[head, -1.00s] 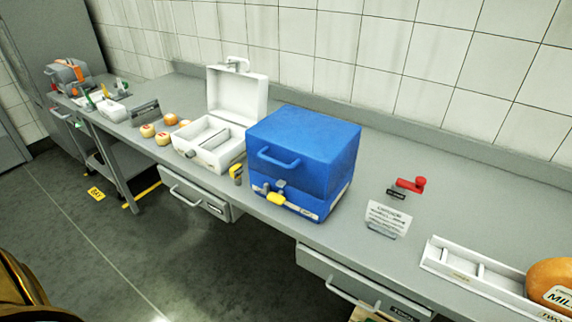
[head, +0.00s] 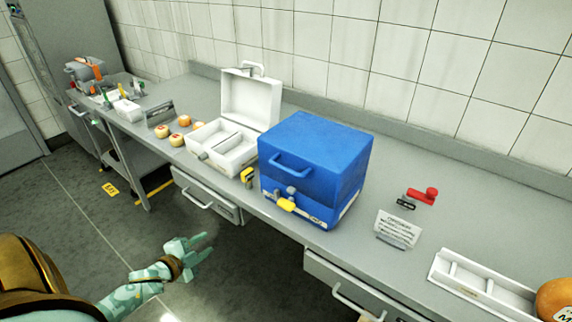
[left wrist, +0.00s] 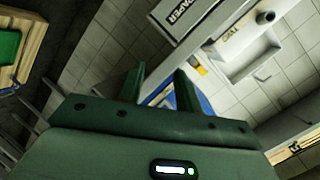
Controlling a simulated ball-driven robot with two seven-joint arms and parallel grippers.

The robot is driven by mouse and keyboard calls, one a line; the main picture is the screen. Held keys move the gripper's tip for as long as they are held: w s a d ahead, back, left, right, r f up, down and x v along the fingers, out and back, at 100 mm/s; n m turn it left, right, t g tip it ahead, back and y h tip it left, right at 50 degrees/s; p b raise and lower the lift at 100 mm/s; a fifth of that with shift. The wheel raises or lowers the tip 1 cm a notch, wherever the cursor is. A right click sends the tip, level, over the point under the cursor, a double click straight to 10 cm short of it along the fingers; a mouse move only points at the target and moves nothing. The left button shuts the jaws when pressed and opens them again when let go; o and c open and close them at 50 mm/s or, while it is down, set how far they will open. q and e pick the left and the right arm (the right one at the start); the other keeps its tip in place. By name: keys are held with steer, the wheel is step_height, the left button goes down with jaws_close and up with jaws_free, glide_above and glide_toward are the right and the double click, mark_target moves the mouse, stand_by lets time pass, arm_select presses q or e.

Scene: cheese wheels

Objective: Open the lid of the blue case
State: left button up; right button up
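The blue case (head: 318,150) stands on the grey counter with its lid down. My left gripper (head: 203,249) is in front of the counter, over the floor, below and left of the case. Its fingers are apart with nothing between them. In the left wrist view, the two fingers (left wrist: 158,85) are also apart, and a strip of blue shows behind them. My right gripper is not in view.
An open white case (head: 235,145) stands just left of the blue case, with small cheese wheels (head: 174,139) beyond it. A sign (head: 397,229), a red-handled item (head: 422,196) and a white tray (head: 480,280) are to the right. Drawer handles stick out below the counter edge.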

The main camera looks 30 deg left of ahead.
mark_target(281, 169)
arm_select(q)
steer(key=w+d+r+m+t+h, duration=0.2)
steer(key=d+r+m+h, duration=0.35)
steer(key=r, duration=0.45)
steer(key=w+d+r+m+t+h, duration=0.1)
steer(key=w+d+r+m+h, duration=0.3)
steer(key=r+m, duration=0.5)
steer(key=shift+n+t+h, duration=0.25)
steer(key=shift+n+t, duration=0.05)
steer(key=shift+n, duration=0.55)
steer(key=x, duration=0.5)
steer(key=r+p+x, duration=0.1)
steer(key=x, duration=0.9)
steer(key=shift+s+r, duration=0.2)
steer(key=shift+r, duration=0.05)
steer(key=shift+c, duration=0.3)
jaws_close()
